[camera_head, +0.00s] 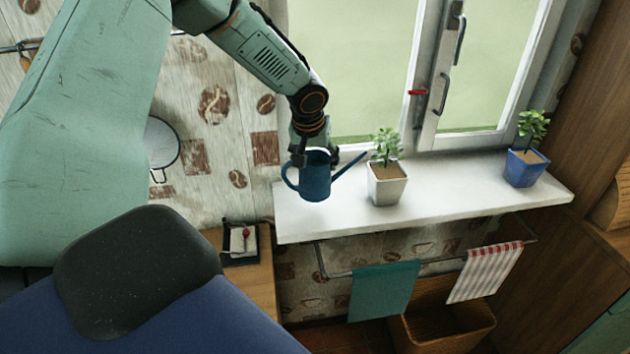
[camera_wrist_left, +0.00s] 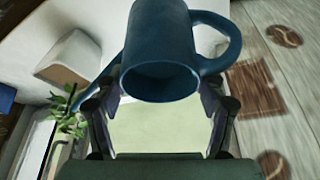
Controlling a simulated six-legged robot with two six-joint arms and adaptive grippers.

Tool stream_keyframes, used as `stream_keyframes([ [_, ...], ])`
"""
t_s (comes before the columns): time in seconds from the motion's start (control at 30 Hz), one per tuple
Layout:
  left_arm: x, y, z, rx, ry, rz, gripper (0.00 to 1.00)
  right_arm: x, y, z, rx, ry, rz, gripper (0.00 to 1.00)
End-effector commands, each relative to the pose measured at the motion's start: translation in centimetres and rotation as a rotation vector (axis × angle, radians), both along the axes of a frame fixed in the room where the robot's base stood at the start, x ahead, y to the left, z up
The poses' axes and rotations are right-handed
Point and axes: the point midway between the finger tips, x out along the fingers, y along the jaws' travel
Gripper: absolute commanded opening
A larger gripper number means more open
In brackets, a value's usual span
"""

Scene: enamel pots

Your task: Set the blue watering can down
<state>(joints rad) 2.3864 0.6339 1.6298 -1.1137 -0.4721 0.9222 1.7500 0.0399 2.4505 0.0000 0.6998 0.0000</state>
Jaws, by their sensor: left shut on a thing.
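The blue watering can (camera_head: 316,181) is upright at the left end of the white window sill (camera_head: 447,205), its spout pointing right and its handle left. I cannot tell whether its base touches the sill. My left gripper (camera_head: 312,157) comes down from above and is shut on the can near its top rim. In the left wrist view, the can (camera_wrist_left: 158,38) shows its dark open mouth and round handle between the fingers of my left gripper (camera_wrist_left: 160,98). My right gripper is not in view.
A plant in a white pot (camera_head: 386,186) stands just right of the spout. A plant in a blue pot (camera_head: 526,169) stands at the sill's right end, with bare sill between. Below hang a teal towel (camera_head: 384,290) and a striped towel (camera_head: 485,272) above a basket (camera_head: 440,328).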

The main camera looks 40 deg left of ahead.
Motion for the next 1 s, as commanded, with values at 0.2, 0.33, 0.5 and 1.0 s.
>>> stream_keyframes([
  [0.2, 0.2, 0.1, -1.6, 0.003, -0.003, -0.001, 0.07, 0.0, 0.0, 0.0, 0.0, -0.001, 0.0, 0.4],
  [0.33, 0.2, 0.1, -3.2, 0.004, 0.0, -0.002, 0.07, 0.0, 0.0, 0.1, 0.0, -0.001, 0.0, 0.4],
  [0.5, 0.4, 0.2, -4.9, 0.004, -0.003, -0.002, 0.07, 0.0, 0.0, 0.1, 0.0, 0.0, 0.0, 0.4],
  [1.0, 0.3, 0.2, -5.2, 0.001, -0.002, -0.001, 0.9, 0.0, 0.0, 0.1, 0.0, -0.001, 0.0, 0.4],
])
